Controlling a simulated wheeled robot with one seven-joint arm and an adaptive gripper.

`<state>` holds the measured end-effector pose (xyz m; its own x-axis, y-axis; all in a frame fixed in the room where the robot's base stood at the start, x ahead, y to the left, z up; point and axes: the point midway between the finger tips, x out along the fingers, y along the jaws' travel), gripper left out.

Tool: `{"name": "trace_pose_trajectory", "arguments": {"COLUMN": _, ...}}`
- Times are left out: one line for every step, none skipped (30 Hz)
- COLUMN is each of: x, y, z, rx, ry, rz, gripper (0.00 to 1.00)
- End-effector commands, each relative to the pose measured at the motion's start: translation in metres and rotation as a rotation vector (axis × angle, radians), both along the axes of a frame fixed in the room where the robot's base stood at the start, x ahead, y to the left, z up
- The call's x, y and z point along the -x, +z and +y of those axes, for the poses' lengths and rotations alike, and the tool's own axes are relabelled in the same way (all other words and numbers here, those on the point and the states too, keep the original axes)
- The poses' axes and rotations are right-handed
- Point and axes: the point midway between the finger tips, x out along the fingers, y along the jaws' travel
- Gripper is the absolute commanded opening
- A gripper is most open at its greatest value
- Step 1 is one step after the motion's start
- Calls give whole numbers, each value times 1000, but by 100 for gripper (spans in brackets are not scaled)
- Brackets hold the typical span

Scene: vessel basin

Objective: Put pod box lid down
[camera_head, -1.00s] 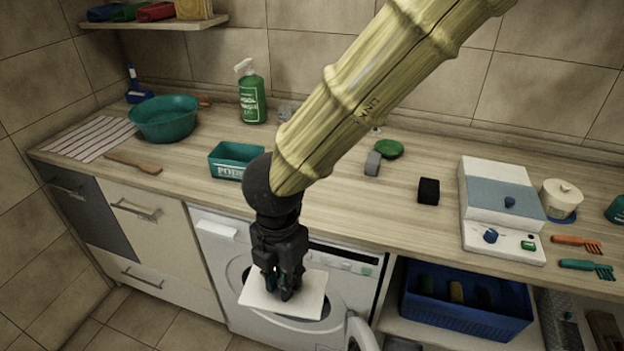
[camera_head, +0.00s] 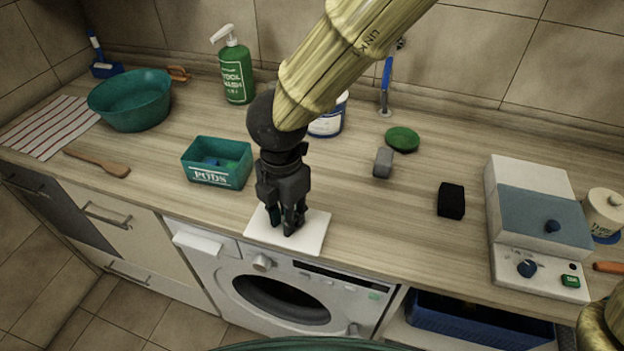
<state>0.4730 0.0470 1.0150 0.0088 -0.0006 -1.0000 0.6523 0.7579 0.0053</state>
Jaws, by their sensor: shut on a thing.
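The white square lid (camera_head: 310,234) is in the grasp of my gripper (camera_head: 287,228), whose dark fingers are shut on it from above. The lid looks flat and level at the front edge of the counter, above the washing machine. I cannot tell whether its underside touches the counter. The teal pod box (camera_head: 217,177), marked PODS, stands open on the counter to the left of my gripper, with blue pods inside. The lid and the box are apart.
The counter (camera_head: 340,200) is bare right of the lid. A grey block (camera_head: 383,162), green sponge (camera_head: 402,139) and black block (camera_head: 451,200) lie further right. A green soap bottle (camera_head: 233,68) and teal basin (camera_head: 131,99) stand behind. The washing machine (camera_head: 215,268) is below.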

Motion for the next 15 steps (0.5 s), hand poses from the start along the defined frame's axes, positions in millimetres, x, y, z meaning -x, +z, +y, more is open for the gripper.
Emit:
{"name": "trace_pose_trajectory", "arguments": {"x": -12, "y": 1, "z": -3, "rx": -1, "ry": -3, "rz": 3, "gripper": 0}}
{"name": "trace_pose_trajectory", "arguments": {"x": -18, "y": 1, "z": -5, "rx": -1, "ry": -4, "rz": 3, "gripper": 0}}
{"name": "trace_pose_trajectory", "arguments": {"x": -26, "y": -1, "z": -8, "rx": -2, "ry": -3, "rz": 4, "gripper": 0}}
{"name": "trace_pose_trajectory", "arguments": {"x": -32, "y": -1, "z": -11, "rx": -1, "ry": -3, "rz": 4, "gripper": 0}}
{"name": "trace_pose_trajectory", "arguments": {"x": -38, "y": -2, "z": -13, "rx": -1, "ry": -4, "rz": 4, "gripper": 0}}
{"name": "trace_pose_trajectory", "arguments": {"x": -46, "y": -2, "z": -15, "rx": -2, "ry": -3, "rz": 4, "gripper": 0}}
{"name": "trace_pose_trajectory", "arguments": {"x": -51, "y": -3, "z": -18, "rx": -1, "ry": -4, "rz": 4, "gripper": 0}}
{"name": "trace_pose_trajectory", "arguments": {"x": -57, "y": -4, "z": -21, "rx": -1, "ry": -5, "rz": 4, "gripper": 0}}
{"name": "trace_pose_trajectory", "arguments": {"x": -65, "y": -4, "z": -23, "rx": -1, "ry": -4, "rz": 3, "gripper": 0}}
{"name": "trace_pose_trajectory", "arguments": {"x": -70, "y": -4, "z": -25, "rx": -1, "ry": -5, "rz": 3, "gripper": 0}}
{"name": "trace_pose_trajectory", "arguments": {"x": -76, "y": -5, "z": -28, "rx": -1, "ry": -5, "rz": 4, "gripper": 0}}
{"name": "trace_pose_trajectory", "arguments": {"x": -83, "y": -6, "z": -31, "rx": 0, "ry": -5, "rz": 4, "gripper": 0}}
{"name": "trace_pose_trajectory", "arguments": {"x": -89, "y": -6, "z": -33, "rx": -1, "ry": -5, "rz": 3, "gripper": 0}}
{"name": "trace_pose_trajectory", "arguments": {"x": -94, "y": -7, "z": -35, "rx": 0, "ry": -5, "rz": 4, "gripper": 0}}
{"name": "trace_pose_trajectory", "arguments": {"x": -101, "y": -8, "z": -38, "rx": 0, "ry": -6, "rz": 4, "gripper": 0}}
